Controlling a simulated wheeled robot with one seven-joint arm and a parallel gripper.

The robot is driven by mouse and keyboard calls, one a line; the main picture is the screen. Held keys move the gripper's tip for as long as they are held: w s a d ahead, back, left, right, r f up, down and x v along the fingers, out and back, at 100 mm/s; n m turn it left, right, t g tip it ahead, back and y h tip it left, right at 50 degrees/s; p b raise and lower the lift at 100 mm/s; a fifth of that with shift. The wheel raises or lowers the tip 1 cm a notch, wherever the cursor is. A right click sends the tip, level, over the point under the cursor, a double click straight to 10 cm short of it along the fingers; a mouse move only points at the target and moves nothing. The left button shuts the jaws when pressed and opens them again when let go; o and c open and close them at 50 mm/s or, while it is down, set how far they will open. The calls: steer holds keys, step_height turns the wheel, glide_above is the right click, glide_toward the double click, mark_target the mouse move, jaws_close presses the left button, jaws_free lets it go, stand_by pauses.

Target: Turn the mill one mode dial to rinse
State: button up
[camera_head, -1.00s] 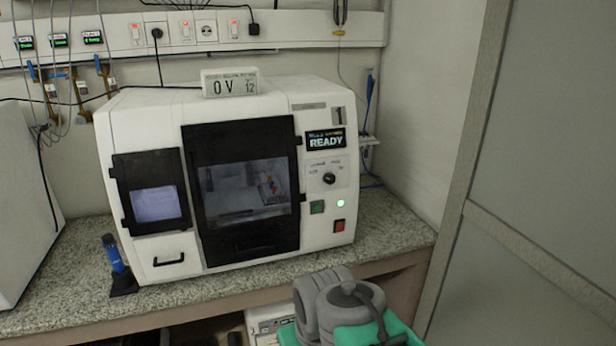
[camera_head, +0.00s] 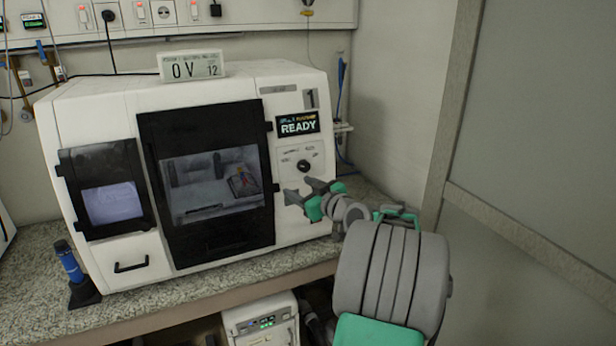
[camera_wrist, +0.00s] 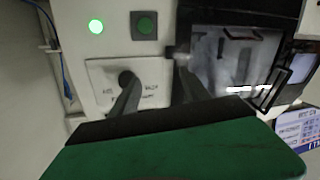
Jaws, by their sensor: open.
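The machine marked 1 is a white cabinet (camera_head: 95,130) with a READY screen (camera_head: 298,124). Its mode dial (camera_head: 303,166) is a small black round knob on a pale panel under the screen. The labels around it are too small to read, and so is its pointer. My gripper (camera_head: 298,189) is open and empty, just below the dial and in front of the panel. In the wrist view the picture is upside down; the dial (camera_wrist: 126,77) shows beside the tip of the left finger of my gripper (camera_wrist: 155,78). I cannot tell whether they touch.
A green button (camera_wrist: 144,25) and a lit green lamp (camera_wrist: 95,26) sit close to the dial. The dark-framed main door (camera_head: 205,120) is left of the panel. A wall (camera_head: 400,90) stands to the right. A blue-handled tool (camera_head: 70,262) stands at the counter's left.

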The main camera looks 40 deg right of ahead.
steer(key=t+h, duration=0.1)
glide_toward(306, 167)
steer(key=shift+m, duration=0.3)
steer(key=w, duration=0.2)
steer(key=w+p, duration=0.1)
steer(key=w, duration=0.2)
steer(key=w+d+p, duration=0.1)
steer(key=w, duration=0.2)
steer(key=shift+w+f, duration=0.15)
steer(key=shift+f, duration=0.05)
jaws_close()
